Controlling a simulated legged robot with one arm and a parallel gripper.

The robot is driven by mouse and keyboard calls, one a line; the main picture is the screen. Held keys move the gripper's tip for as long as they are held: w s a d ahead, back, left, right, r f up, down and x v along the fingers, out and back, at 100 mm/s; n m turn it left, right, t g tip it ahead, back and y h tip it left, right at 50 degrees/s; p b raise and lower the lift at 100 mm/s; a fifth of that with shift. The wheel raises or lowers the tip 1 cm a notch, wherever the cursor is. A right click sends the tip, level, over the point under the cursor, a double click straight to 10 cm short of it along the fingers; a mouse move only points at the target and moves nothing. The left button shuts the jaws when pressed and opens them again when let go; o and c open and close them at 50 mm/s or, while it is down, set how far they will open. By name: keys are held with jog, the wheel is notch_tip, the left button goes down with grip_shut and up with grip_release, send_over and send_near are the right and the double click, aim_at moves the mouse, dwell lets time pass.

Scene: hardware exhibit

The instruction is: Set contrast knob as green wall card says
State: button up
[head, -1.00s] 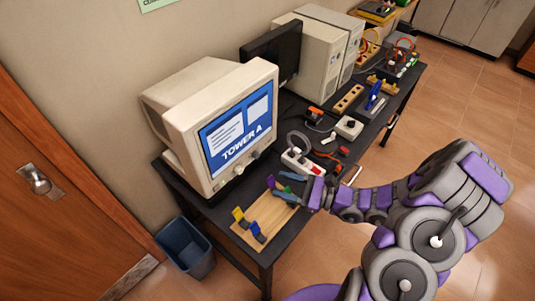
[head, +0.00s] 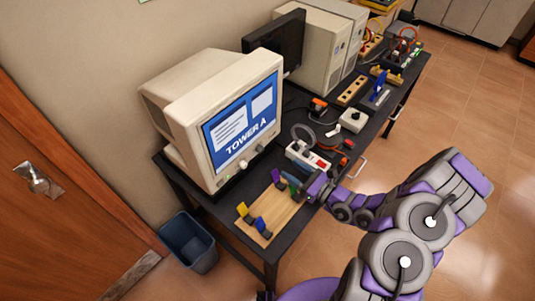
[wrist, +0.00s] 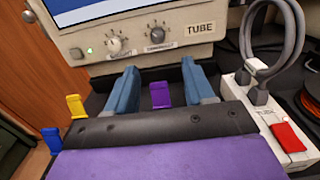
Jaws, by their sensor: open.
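The beige CRT monitor (head: 190,115) stands at the near end of the table, its screen reading "TOWER A". Two round knobs sit below the screen in the wrist view: a left knob (wrist: 115,44) and a right knob (wrist: 157,33). Their labels are too small to read surely. A "TUBE" label is further right. Only a sliver of the green wall card (head: 143,1) shows at the top edge, its text out of view. My gripper (wrist: 160,80) is open, its blue fingers apart, below and in front of the knobs and not touching them.
A wooden board (head: 274,211) holds coloured clips; a purple clip (wrist: 160,95) shows between my fingers. A white power strip (wrist: 270,115) with a grey cable loop is at right. The table behind holds computers and tools. A bin (head: 188,243) stands by the door.

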aim_at(262, 151)
jog(key=b+x, duration=0.2)
jog(key=x, duration=1)
jog(key=shift+s+a, duration=0.1)
grip_shut()
